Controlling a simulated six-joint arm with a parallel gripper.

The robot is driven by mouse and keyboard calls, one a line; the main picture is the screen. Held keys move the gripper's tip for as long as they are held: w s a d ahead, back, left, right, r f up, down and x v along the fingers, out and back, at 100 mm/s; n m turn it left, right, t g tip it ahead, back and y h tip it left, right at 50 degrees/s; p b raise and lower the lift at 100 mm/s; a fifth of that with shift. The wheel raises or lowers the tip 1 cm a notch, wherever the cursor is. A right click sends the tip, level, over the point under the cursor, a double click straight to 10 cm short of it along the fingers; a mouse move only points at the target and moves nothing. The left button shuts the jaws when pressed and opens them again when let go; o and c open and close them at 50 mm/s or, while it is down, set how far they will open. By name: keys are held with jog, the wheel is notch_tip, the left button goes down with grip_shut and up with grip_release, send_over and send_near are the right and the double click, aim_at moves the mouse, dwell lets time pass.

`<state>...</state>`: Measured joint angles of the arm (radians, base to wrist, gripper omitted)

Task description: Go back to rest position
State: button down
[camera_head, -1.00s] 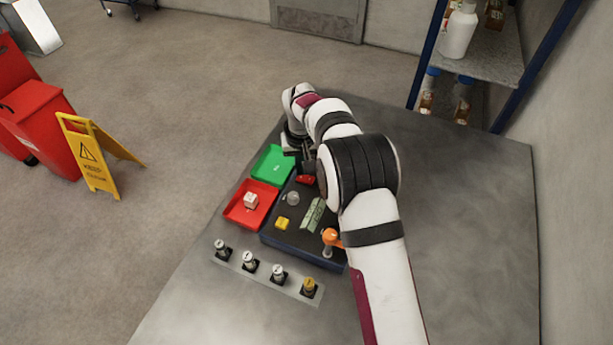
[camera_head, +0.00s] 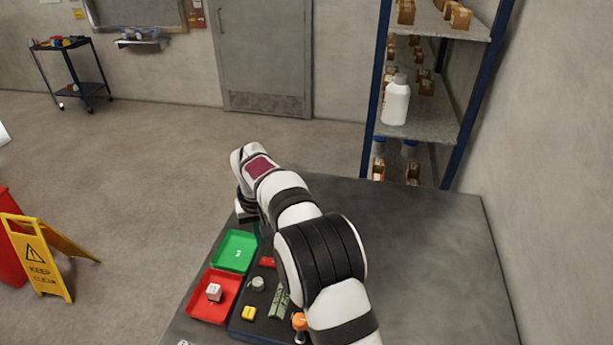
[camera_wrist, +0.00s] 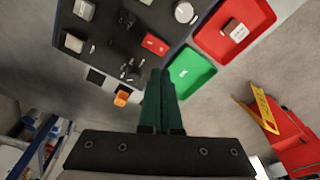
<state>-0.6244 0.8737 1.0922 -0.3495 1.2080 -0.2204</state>
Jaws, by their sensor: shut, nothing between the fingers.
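My gripper (camera_wrist: 160,78) is shut and empty. Its green fingers point towards the bench in the wrist view, with the green tray (camera_wrist: 190,73) just beyond and beside them. In the head view my wrist hangs above the far end of the bench, past the green tray (camera_head: 234,251), and the fingers are mostly hidden.
The grey bench (camera_head: 440,260) is clear to the right of my arm. A shelf rack (camera_head: 425,125) with a white bottle (camera_head: 396,100) stands behind it, near the right wall. A yellow warning sign (camera_head: 42,262) stands on the floor at left.

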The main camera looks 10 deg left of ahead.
jog(key=s+d+r+m, duration=0.2)
jog(key=s+d+r, duration=0.2)
jog(key=d, duration=0.3)
jog(key=s+d+r+m+g, duration=0.1)
jog(key=s+d+r+m, duration=0.1)
jog(key=s+d+r, duration=0.4)
jog(key=s+d+r+m, duration=0.2)
jog(key=s+d, duration=0.1)
jog(key=d, duration=0.5)
jog(key=s+d+f+m, duration=0.1)
jog(key=s+d+m, duration=0.1)
jog(key=s, duration=0.7)
jog(key=s+d+f+m+y, duration=0.1)
jog(key=s+d+m, duration=0.2)
jog(key=s, duration=0.7)
jog(key=d, duration=0.2)
jog(key=shift+d+f+m+g, duration=0.3)
jog(key=shift+f, duration=0.1)
